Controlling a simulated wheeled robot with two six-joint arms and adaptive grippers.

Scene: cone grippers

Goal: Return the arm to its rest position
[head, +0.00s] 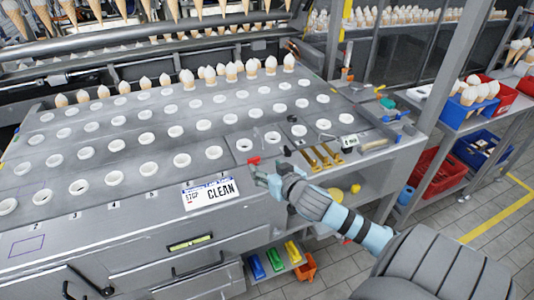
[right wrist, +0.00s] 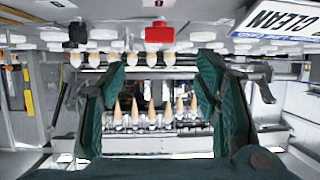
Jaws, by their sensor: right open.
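My right arm comes in from the lower right of the head view. Its gripper (head: 262,174) is near the front edge of the machine top, beside the white CLEAN sign (head: 211,193). In the right wrist view my right gripper (right wrist: 160,72) has its two dark green fingers wide apart, with nothing held between them. The wrist picture appears upside down. My left gripper is in neither view.
A grey machine top (head: 110,160) has rows of white-rimmed holes, with cones along the back. A small red part (head: 254,160) is close to the gripper. Brass blocks (head: 320,157) lie to its right. Blue (head: 465,113) and red bins stand at the right.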

